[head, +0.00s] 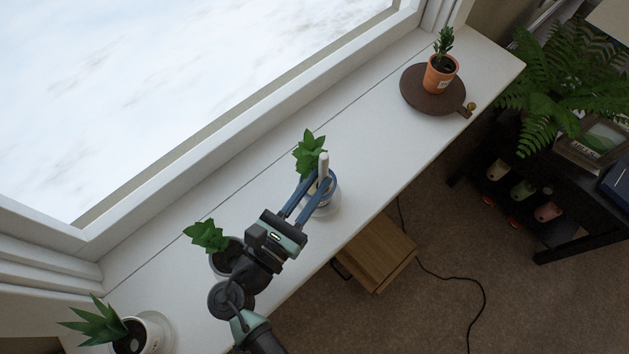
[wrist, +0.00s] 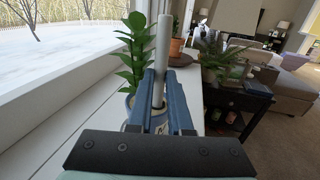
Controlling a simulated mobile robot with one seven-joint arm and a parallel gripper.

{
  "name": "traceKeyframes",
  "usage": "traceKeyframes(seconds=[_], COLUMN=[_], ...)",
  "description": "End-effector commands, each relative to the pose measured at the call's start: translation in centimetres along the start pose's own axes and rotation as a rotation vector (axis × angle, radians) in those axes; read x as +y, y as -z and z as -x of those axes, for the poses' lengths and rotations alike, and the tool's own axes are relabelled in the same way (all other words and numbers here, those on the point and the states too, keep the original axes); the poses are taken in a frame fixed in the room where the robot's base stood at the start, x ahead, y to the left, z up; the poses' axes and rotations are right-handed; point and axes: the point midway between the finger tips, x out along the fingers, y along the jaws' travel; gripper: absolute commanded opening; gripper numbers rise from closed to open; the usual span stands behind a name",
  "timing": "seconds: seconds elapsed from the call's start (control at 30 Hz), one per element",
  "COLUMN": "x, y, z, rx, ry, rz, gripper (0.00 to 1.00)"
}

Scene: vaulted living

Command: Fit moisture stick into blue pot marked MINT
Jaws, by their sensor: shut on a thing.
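My gripper (head: 311,190) is shut on a pale grey-white stick (head: 323,163), held nearly upright between its two blue fingers. In the wrist view the stick (wrist: 164,58) rises well above the fingertips. A blue pot (wrist: 159,128) with a white label and a leafy green plant (wrist: 135,52) stands just below and behind the fingers. The label's lettering is too small to read for certain. The plant (head: 309,153) also shows in the head view, left of the stick. The stick's lower end is hidden by the fingers, so I cannot tell whether it is in the pot's soil.
The white sill (head: 385,155) carries a terracotta pot (head: 439,80) on a round dark board (head: 411,97), a dark pot (head: 222,262) beside my arm, and a white pot (head: 155,335) at lower left. A wooden box (head: 383,252) stands below the sill. The sill's right half is mostly clear.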

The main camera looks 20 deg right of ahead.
Motion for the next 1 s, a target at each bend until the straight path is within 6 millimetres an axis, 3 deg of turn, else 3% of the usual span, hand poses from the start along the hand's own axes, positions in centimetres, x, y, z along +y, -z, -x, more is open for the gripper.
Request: traceKeyframes(seconds=[0.33,0.37,0.5,0.57,1.0], x=[0.02,0.01,0.01,0.01,0.01], y=[0.94,0.91,0.84,0.84,0.86], z=[0.0,0.0,0.0,0.0,0.07], rx=[0.0,0.0,0.0,0.0,0.0], ry=[0.0,0.0,0.0,0.0,0.0], rz=[-0.001,-0.001,-0.001,-0.001,-0.001], gripper=[0.0,0.19,0.45,0.53,0.53])
